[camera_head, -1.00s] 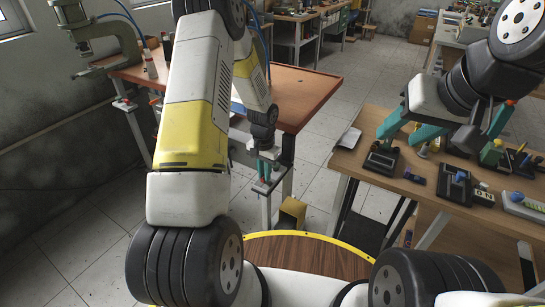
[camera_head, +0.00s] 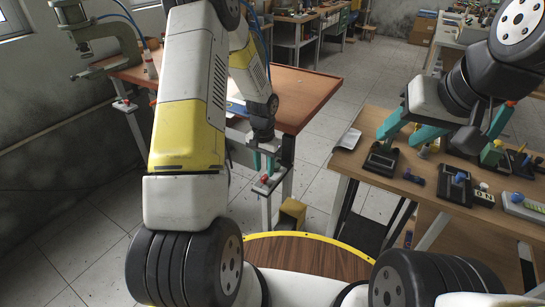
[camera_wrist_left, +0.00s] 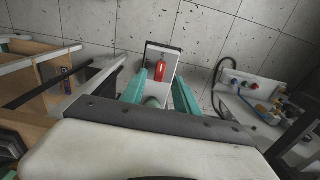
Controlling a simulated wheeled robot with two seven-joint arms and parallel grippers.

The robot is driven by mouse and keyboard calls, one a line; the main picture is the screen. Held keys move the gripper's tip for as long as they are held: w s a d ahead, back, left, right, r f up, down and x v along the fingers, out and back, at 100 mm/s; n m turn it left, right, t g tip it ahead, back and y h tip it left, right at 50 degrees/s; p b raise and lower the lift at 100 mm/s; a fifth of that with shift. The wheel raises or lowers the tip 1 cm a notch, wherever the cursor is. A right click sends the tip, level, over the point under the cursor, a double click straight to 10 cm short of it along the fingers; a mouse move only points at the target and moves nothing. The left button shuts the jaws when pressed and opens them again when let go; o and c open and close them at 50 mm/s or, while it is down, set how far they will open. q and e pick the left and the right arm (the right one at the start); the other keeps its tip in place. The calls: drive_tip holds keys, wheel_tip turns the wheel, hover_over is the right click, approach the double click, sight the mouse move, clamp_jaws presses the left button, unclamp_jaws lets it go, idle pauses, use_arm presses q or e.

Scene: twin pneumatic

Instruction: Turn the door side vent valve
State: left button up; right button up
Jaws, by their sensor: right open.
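A small red valve handle (camera_wrist_left: 160,70) sits on a pale bracket (camera_wrist_left: 170,61) in the left wrist view. In the head view a small red part (camera_head: 264,180) shows on a bracket at the near right side of the orange-topped bench. My left gripper (camera_head: 264,162) is just above it, pointing down; its teal fingers also show in the left wrist view (camera_wrist_left: 163,85), spread on either side of the handle and apart from it. Another red-topped fitting (camera_head: 123,102) is at the bench's left front. I cannot tell which is the door side valve. My right gripper (camera_head: 440,143) is open and empty.
The orange-topped bench (camera_head: 305,93) stands behind my left arm. A wooden table (camera_head: 350,158) with black fixtures and small parts lies under my right gripper. A yellow box (camera_head: 291,213) is on the floor by the bench leg. Tiled floor (camera_head: 325,143) is clear between them.

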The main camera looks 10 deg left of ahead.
use_arm(q)
drive_tip(key=shift+r, duration=2.25)
wheel_tip(320, 180, up, 11)
drive_tip(key=n+t, duration=0.1)
hover_over(265, 176)
drive_tip(key=s, duration=0.3)
drive_tip(key=s+r+n+t, duration=0.1)
drive_tip(key=s+r+t, duration=0.1)
drive_tip(key=s+r, duration=0.6)
drive_tip(key=s+d+r+n+t+h, duration=0.1)
drive_tip(key=s+d+r+t+h, duration=0.1)
drive_tip(key=s+r, duration=0.9)
drive_tip(key=shift+s+n+t, duration=0.3)
drive_tip(key=shift+s+t, duration=0.3)
drive_tip(key=shift+s, duration=0.45)
